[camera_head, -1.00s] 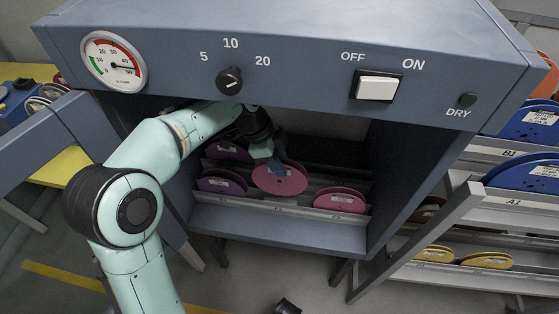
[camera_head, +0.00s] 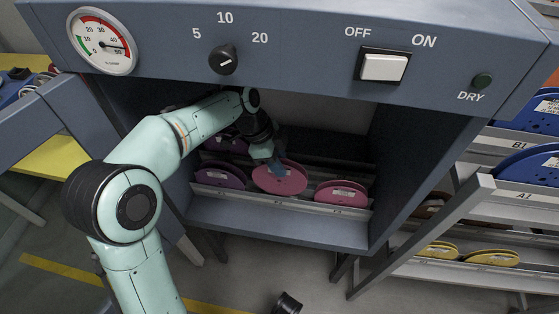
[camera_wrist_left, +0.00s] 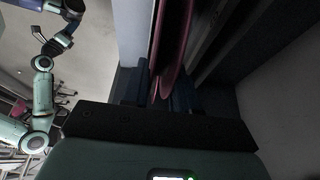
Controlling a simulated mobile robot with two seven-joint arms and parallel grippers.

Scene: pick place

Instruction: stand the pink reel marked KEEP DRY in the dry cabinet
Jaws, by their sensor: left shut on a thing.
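My left gripper (camera_head: 272,163) reaches into the dry cabinet (camera_head: 280,233) and is shut on the upper edge of a pink reel (camera_head: 280,181). The reel has a small pale label, too small to read. It is upright at the front rack, between a purple reel (camera_head: 219,176) on its left and another pink reel (camera_head: 342,193) on its right. I cannot tell whether its lower edge touches the rack. In the left wrist view the held reel (camera_wrist_left: 172,45) shows edge-on between the fingers. A dark part at the bottom of the head view may belong to my right arm; its jaws are unclear.
The cabinet's top panel carries a dial (camera_head: 223,60), a gauge (camera_head: 102,41) and a white switch (camera_head: 384,66). Its side wall (camera_head: 420,165) bounds the opening at the right. A shelf rack (camera_head: 500,190) with blue and yellow reels stands to the right. A purple reel (camera_head: 226,145) sits farther back.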

